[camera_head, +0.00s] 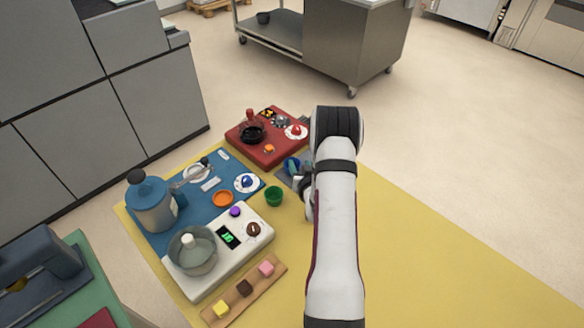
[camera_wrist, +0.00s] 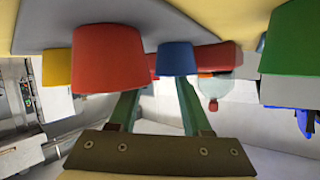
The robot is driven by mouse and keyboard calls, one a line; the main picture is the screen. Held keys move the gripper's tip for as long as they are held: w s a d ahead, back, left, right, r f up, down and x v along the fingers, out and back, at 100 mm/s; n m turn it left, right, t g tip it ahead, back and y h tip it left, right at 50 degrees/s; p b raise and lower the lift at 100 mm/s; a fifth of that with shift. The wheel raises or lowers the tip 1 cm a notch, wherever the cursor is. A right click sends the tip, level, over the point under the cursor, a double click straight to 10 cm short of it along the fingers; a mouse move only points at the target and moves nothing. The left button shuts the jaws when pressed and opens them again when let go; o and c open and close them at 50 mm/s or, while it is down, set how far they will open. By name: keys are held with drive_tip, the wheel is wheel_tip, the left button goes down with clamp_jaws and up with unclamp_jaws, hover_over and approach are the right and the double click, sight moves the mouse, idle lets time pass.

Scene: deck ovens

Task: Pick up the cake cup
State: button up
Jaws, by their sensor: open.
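The task's cake cup is not marked, and several coloured cups show. A green cup (camera_head: 274,196) stands on the yellow mat left of my arm; a green cup also shows at the right edge of the wrist view (camera_wrist: 291,45). In the wrist view a large red cup (camera_wrist: 108,60) is closest, and a blue cup (camera_wrist: 177,58) and a yellow cup (camera_wrist: 57,68) show beside it. My gripper (camera_wrist: 157,90) is open with nothing between its fingers. The red cup overlaps the left finger in the picture; I cannot tell contact. In the head view my arm mostly hides the gripper.
A red toy stove (camera_head: 262,152) stands beyond the green cup. A blue board (camera_head: 165,226) with a blue-lidded jug (camera_head: 152,205) and a white scale (camera_head: 212,262) with a bowl are left. A wooden strip (camera_head: 228,304) holds small blocks. The yellow mat (camera_head: 425,255) is clear right of my arm.

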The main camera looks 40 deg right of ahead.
drive_tip(key=shift+w+d+f, duration=0.3)
drive_tip(key=shift+w+d, duration=0.05)
drive_tip(key=shift+w, duration=0.15)
clamp_jaws()
drive_tip(key=shift+r, duration=0.1)
